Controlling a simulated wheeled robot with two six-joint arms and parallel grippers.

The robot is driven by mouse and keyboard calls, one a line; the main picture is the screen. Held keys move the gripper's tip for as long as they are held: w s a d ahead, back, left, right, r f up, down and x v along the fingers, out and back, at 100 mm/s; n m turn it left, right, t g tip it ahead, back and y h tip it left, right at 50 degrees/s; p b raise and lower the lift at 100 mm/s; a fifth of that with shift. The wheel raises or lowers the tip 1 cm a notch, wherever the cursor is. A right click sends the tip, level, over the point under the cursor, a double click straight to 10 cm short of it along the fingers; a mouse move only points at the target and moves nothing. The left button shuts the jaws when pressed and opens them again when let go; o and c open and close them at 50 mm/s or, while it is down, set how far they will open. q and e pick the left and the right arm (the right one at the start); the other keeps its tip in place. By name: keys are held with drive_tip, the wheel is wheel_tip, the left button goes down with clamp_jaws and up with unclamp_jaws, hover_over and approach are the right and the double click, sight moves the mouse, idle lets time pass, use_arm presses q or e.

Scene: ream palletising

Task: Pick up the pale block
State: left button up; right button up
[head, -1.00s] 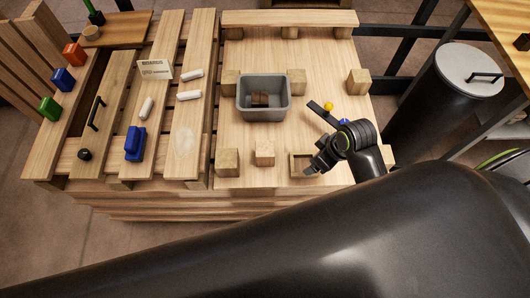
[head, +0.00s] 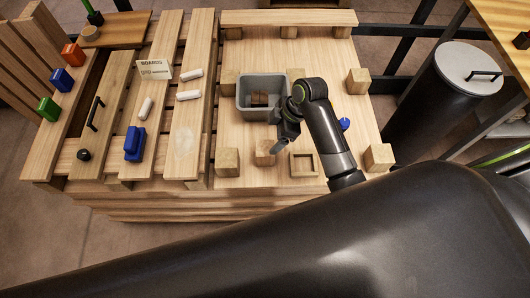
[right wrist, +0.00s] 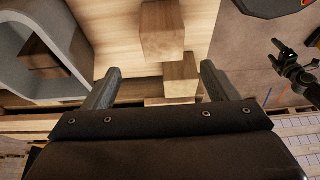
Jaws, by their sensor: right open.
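The pale block (head: 264,157), a small light wooden cube, stands near the front of the light wooden board, partly hidden behind my right gripper. My right gripper (head: 280,147) is just right of it and above it, open and empty. In the right wrist view, two wooden cubes show beyond and between the open fingers (right wrist: 158,88); the upper one (right wrist: 162,30) seems to be the pale block. My left gripper (right wrist: 290,66) shows at the right edge of the right wrist view, too small to read; I do not see it in the head view.
A grey bin (head: 246,113) with a brown block (head: 260,98) stands behind. A square wooden frame (head: 303,176) lies right of the pale block, and a larger wooden cube (head: 228,161) is close on its left. A blue thing (head: 345,124) lies at right.

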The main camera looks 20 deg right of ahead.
sight(265, 148)
drive_tip(key=x, duration=0.3)
drive_tip(key=shift+f, duration=0.15)
drive_tip(key=shift+s+x, duration=0.15)
drive_tip(key=shift+x, duration=1.2)
drive_tip(key=shift+s+x, duration=0.15)
drive_tip(key=shift+x, duration=1.2)
drive_tip(key=shift+f, duration=0.1)
drive_tip(key=shift+d, duration=0.1)
drive_tip(key=c, duration=1.1)
drive_tip(key=shift+c, duration=0.2)
drive_tip(key=shift+r, duration=0.2)
